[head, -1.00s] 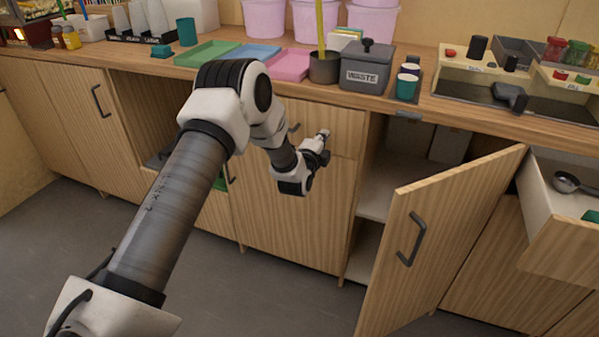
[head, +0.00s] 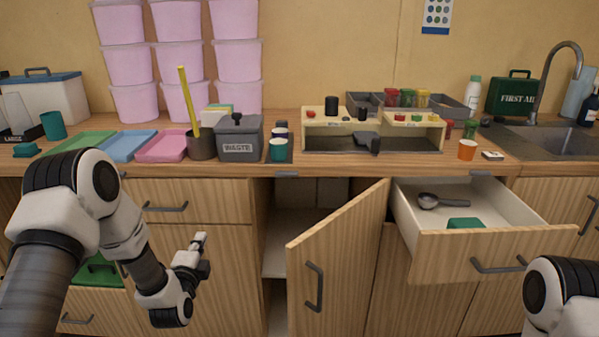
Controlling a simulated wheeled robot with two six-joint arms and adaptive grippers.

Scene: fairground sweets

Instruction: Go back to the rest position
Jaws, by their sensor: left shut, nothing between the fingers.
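My left arm comes in from the left, in front of the cabinets. My left gripper (head: 201,247) is shut and empty. It hangs below the counter edge, in front of the closed cabinet front left of the open door (head: 340,262). Part of my right arm (head: 565,295) shows at the lower right corner; its gripper is out of view.
The cabinet door stands open towards me. To its right a drawer (head: 480,255) is pulled out, with a scoop (head: 440,202) and a green item (head: 465,223) inside. The counter holds coloured trays, a waste bin (head: 239,138) and a condiment stand (head: 372,120).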

